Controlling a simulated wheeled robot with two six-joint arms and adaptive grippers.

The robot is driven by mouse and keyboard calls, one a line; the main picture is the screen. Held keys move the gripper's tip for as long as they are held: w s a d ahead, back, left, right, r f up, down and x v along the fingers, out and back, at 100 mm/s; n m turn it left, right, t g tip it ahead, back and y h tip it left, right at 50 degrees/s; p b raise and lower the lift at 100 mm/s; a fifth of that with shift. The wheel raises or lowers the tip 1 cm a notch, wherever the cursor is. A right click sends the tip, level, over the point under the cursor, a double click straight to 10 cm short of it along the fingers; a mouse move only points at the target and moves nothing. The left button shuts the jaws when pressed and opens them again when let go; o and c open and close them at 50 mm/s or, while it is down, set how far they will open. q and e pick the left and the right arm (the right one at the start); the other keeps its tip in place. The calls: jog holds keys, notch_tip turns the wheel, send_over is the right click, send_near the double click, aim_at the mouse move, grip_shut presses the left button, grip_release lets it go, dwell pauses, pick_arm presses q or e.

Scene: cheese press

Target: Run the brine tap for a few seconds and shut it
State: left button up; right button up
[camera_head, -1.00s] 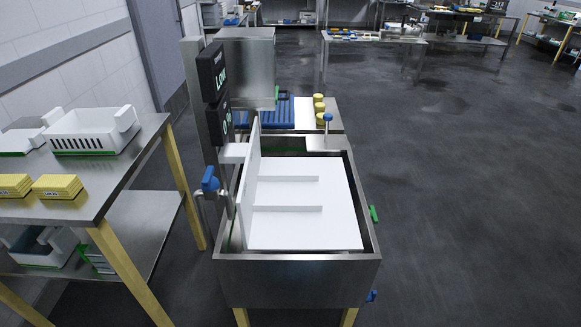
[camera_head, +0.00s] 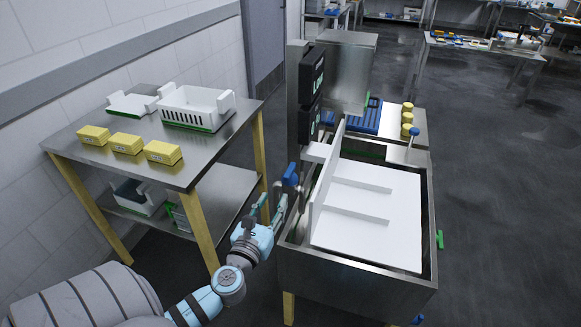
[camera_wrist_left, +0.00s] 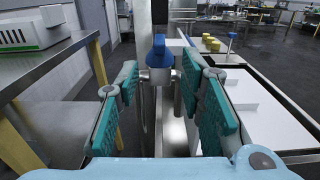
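The brine tap (camera_head: 278,190) stands at the left side of the steel vat (camera_head: 330,265), with a blue lever handle (camera_head: 291,175) on top. In the left wrist view the blue handle (camera_wrist_left: 159,50) and the metal tap body (camera_wrist_left: 156,76) are straight ahead. My left gripper (camera_head: 268,205) is open just in front of the tap. Its green finger pads (camera_wrist_left: 163,105) are apart, one on each side of the tap as seen from the wrist, with nothing held. I cannot tell whether any water runs. My right gripper is not in view.
A steel table (camera_head: 215,160) on the left holds a white crate (camera_head: 196,106) and yellow blocks (camera_head: 126,143). White panels (camera_head: 370,215) lie in the vat. Dark display boxes (camera_head: 311,75) stand on a post behind the tap.

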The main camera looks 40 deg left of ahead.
aim_at(294, 163)
pick_arm(q)
jog(key=x, duration=1.4)
jog(key=shift+a+f+b, duration=0.15)
jog(key=shift+b, duration=0.25)
grip_shut()
